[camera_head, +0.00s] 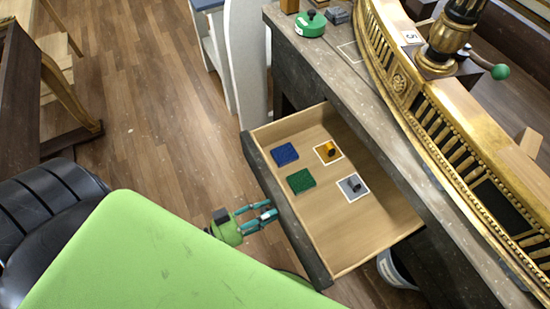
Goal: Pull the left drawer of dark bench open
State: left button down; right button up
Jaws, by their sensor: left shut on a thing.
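The dark bench (322,72) runs diagonally down the right half of the view. Its drawer (345,225) is pulled well out, showing a light wooden inside and a dark front panel (283,215). My left gripper (268,212), with teal fingers, is at the outer face of this front panel, near its middle. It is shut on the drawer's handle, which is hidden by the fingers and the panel. My right gripper is not in view.
In the drawer lie a blue block (285,154), a green block (301,181), a yellow knobbed piece (327,151) and a grey knobbed piece (351,186). A green knobbed disc (310,24) sits on the bench beside a curved gilt railing (425,110). Open wooden floor (160,100) lies left.

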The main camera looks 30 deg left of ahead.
pick_arm(q)
jog(key=shift+s+a, duration=0.1)
dwell(0.3)
jog(key=c, duration=0.8)
grip_release()
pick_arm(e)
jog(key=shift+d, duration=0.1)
pick_arm(q)
jog(key=v, duration=1.2)
